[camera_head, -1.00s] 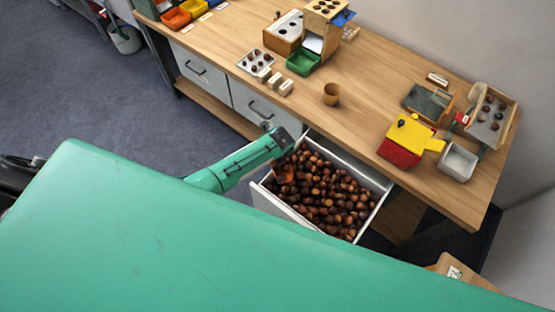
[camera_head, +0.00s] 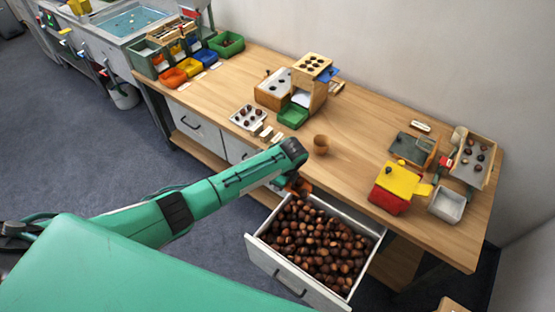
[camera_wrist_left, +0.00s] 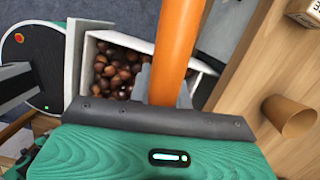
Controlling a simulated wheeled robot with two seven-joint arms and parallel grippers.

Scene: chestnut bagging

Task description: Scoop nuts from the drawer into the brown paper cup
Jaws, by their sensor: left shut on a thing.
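The drawer (camera_head: 262,255) stands open below the table and is full of brown nuts (camera_head: 320,245). The nuts also show in the left wrist view (camera_wrist_left: 118,72). My left gripper (camera_head: 297,182) is above the drawer's back left corner, shut on the orange scoop (camera_wrist_left: 178,50). Only a little of the scoop shows in the head view (camera_head: 305,187); its contents are hidden. My right gripper is out of view.
A yellow and red box (camera_head: 395,187) and a grey metal tin (camera_head: 447,205) stand right of the cup. A wooden dispenser (camera_head: 305,85), a green tray (camera_head: 293,116) and small blocks (camera_head: 265,132) are to its left. The table around the cup is clear.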

